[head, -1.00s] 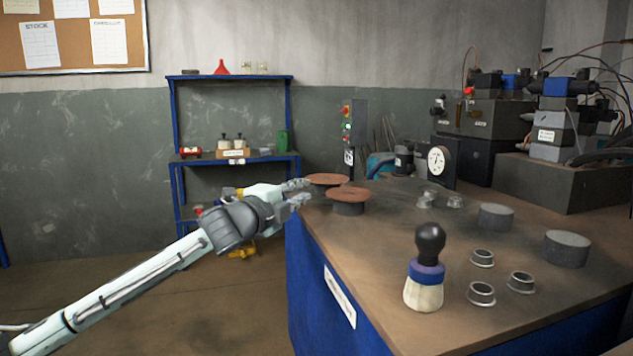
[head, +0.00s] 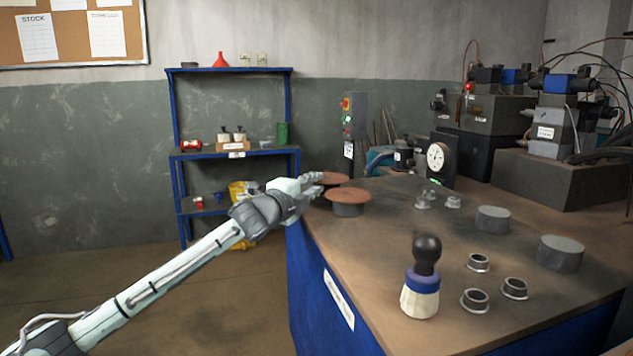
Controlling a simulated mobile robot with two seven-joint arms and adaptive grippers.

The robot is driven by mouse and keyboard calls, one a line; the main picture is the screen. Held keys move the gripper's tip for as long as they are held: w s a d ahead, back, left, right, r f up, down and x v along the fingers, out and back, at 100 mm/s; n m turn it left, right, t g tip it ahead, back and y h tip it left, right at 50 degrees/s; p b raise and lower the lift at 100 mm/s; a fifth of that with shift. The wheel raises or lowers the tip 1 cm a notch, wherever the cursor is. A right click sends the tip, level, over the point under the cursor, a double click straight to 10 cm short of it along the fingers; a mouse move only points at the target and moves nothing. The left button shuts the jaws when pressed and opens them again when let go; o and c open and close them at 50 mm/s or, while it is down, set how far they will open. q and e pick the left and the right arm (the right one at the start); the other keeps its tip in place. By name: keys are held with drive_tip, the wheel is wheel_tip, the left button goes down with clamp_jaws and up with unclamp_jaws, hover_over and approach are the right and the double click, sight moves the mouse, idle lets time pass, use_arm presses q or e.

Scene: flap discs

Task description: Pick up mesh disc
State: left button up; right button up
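Two reddish-brown round discs rest on dark grey cylindrical supports at the bench's left edge, a far disc (head: 334,179) and a near disc (head: 348,196). I cannot tell from the surface which one is the mesh disc. My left gripper (head: 315,184) is at the left rim of the far disc, its two fingers apart, and covers part of that disc and its support. Whether the fingers touch the disc is too small to tell. My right gripper is not in view.
On the bench (head: 390,250) stand a black-knobbed tool (head: 424,280), several metal rings (head: 477,262), grey cylinders (head: 560,253) and a dial gauge (head: 437,157). Machinery (head: 550,180) fills the back right. A blue shelf (head: 232,153) stands behind. The floor left of the bench is clear.

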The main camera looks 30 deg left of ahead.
use_arm(q)
clamp_jaws()
idle(0.4)
wheel_tip(320, 180, up, 3)
drive_tip(key=p, duration=0.3)
drive_tip(key=shift+f, duration=0.25)
drive_tip(key=s+r, duration=0.2)
drive_tip(key=s, duration=0.5)
drive_tip(key=s+d+r, duration=0.1)
drive_tip(key=s+r, duration=0.2)
drive_tip(key=s, duration=0.4)
drive_tip(key=shift+f, duration=0.15)
